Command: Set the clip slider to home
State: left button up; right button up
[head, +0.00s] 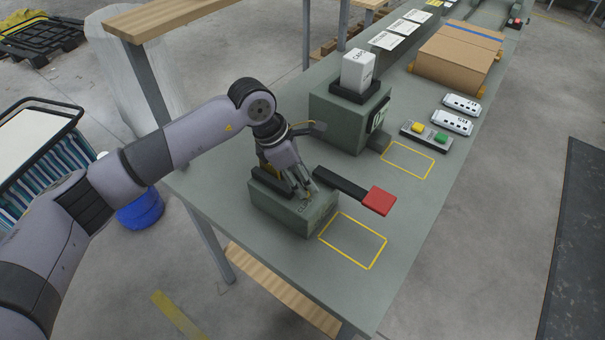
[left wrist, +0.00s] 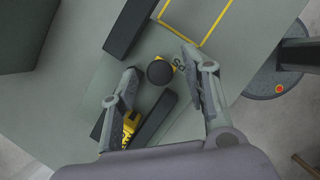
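The clip station is a grey-green block (head: 288,212) with lettering on its top, near the front of the bench. In the left wrist view a round black knob (left wrist: 159,73), seemingly the slider's handle, sits beside a small yellow mark. My left gripper (head: 307,188) is low over the block and hides the knob in the head view. In the left wrist view the left gripper (left wrist: 160,62) is open, with the knob between its fingers and gaps on both sides. The slider's track and home mark are not clearly visible. My right gripper is out of view.
A black arm with a red pad (head: 379,201) juts out beside the block. A yellow outlined rectangle (head: 353,241) is bare.

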pick_arm(q)
grip_shut()
dwell(0.3)
dwell(0.4)
